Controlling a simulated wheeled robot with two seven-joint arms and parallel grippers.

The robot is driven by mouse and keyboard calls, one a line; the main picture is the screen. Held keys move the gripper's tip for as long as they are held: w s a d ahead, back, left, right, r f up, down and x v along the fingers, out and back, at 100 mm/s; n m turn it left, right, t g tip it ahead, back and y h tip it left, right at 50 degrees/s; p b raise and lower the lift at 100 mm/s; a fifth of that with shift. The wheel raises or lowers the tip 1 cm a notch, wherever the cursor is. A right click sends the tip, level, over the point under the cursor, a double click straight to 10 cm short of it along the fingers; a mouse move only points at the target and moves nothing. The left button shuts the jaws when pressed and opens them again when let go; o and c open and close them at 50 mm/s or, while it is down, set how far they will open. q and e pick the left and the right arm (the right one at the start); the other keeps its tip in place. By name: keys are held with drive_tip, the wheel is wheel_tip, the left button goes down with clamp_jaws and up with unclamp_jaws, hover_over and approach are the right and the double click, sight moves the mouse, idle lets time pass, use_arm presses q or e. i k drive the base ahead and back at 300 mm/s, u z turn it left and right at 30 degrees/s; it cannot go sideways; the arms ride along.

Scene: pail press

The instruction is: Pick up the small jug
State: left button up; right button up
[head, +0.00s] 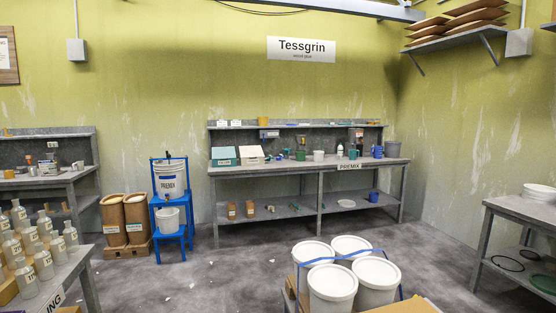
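Several small vessels stand on the bench (232,171) marked PREMIX against the far wall. They include a green one (300,155), a white one (319,156), a teal one (353,154) and a blue one (377,152). Another blue vessel (373,197) stands on the bench's lower shelf, toward its right end. At this distance I cannot tell which of these is the small jug. Neither of my grippers shows in the head view.
Several white lidded pails (332,286) stand in front of me, with a blue strap. A blue stand (170,222) holds a white bucket (169,179). Side tables (70,270) (520,206) stand left and right. Bare floor lies before the bench.

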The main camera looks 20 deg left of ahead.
sight(352, 152)
drive_tip(key=u, duration=1.05)
drive_tip(key=i, duration=6.05)
drive_tip(key=z, duration=3.25)
drive_tip(key=i, duration=1.7)
